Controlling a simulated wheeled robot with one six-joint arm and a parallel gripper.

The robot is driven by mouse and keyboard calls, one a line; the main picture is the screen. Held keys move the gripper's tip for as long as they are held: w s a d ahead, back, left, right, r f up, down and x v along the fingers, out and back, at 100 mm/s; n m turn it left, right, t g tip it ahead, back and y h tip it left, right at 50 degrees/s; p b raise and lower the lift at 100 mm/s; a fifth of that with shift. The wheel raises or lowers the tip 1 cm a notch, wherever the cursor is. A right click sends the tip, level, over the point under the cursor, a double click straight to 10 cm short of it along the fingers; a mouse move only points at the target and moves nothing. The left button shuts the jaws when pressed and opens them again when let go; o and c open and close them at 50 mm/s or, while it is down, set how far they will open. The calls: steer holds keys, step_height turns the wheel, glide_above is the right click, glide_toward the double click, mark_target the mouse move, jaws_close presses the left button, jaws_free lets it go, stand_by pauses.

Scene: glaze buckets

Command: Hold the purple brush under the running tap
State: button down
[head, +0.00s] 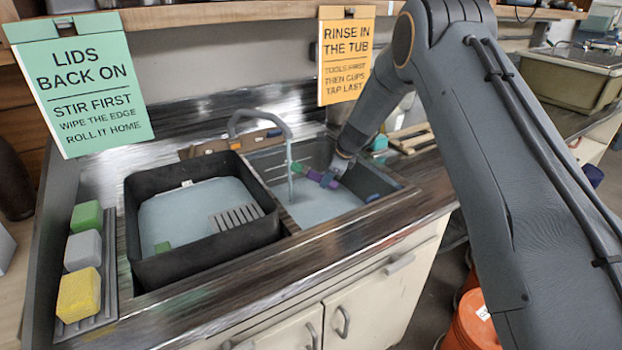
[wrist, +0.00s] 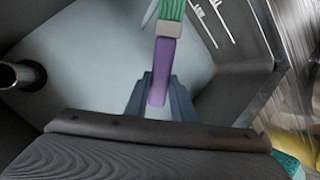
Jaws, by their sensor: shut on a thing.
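My gripper (head: 328,179) is shut on the purple handle of the brush (head: 316,176), over the right-hand basin. In the wrist view my gripper's fingers (wrist: 160,98) close on the purple handle (wrist: 163,70), with a pale ferrule and green bristles pointing away from me. The curved grey tap (head: 262,113) arches over the basin and a thin stream of water (head: 290,172) falls from its spout. In the head view the green bristle end overlaps the stream. In the wrist view a pale streak (wrist: 150,13) shows beside the bristles; whether it touches them is unclear.
The right-hand basin (head: 378,181) holds pale water. A black tub (head: 190,252) of water with a grey grate (head: 237,217) stands to the left. Green, grey and yellow sponges (head: 78,293) line a rack. An orange sign (head: 346,55) hangs behind the sink.

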steer(key=shift+s+a, duration=0.15)
steer(key=shift+s+a, duration=0.3)
steer(key=shift+w, duration=0.1)
stand_by(0.4)
steer(key=shift+w+d, duration=0.35)
steer(key=shift+d, duration=0.1)
steer(key=s+d, duration=0.5)
steer(key=s, duration=0.1)
steer(key=shift+d, duration=0.2)
stand_by(0.6)
steer(key=shift+r, duration=0.1)
stand_by(1.1)
steer(key=s+d+r+p, duration=0.1)
steer(key=s+d+r, duration=0.2)
steer(key=r, duration=0.1)
steer(key=shift+s+d+p, duration=0.15)
steer(key=shift+s+p, duration=0.15)
